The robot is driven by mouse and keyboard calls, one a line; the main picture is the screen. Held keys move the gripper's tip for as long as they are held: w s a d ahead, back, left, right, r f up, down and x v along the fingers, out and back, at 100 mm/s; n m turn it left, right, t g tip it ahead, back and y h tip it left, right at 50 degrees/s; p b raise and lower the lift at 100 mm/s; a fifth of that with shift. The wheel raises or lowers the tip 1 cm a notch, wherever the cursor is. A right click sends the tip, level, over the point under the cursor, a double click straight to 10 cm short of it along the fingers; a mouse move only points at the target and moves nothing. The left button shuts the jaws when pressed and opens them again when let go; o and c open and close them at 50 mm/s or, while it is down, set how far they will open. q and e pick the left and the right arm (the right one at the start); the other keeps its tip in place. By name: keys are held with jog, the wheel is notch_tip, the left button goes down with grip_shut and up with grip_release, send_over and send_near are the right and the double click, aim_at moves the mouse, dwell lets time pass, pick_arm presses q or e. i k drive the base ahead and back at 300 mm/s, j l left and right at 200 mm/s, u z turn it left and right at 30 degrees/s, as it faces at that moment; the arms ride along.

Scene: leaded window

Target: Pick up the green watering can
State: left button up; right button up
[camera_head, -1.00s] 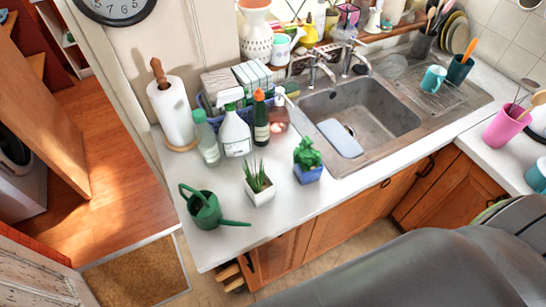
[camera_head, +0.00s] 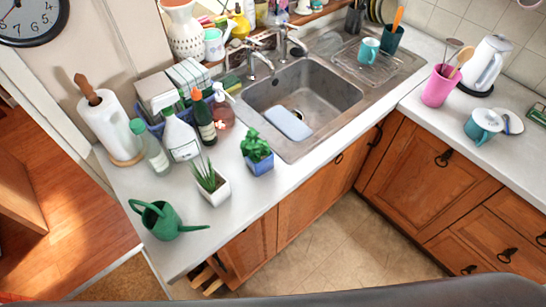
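The green watering can (camera_head: 162,220) stands upright on the white countertop near its left front corner. Its spout points right and its handle is at the left. Nothing touches it. Neither of my grippers shows in the head view. Only a dark grey part of my own body shows along the bottom edge.
A white-potted plant (camera_head: 210,184) and a blue-potted plant (camera_head: 258,155) stand right of the can. Behind are a green-capped bottle (camera_head: 152,150), a spray bottle (camera_head: 181,135) and a paper towel roll (camera_head: 108,125). The sink (camera_head: 310,95) is farther right. The floor (camera_head: 345,240) in front is clear.

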aim_at(159, 217)
jog(key=u, duration=1.15)
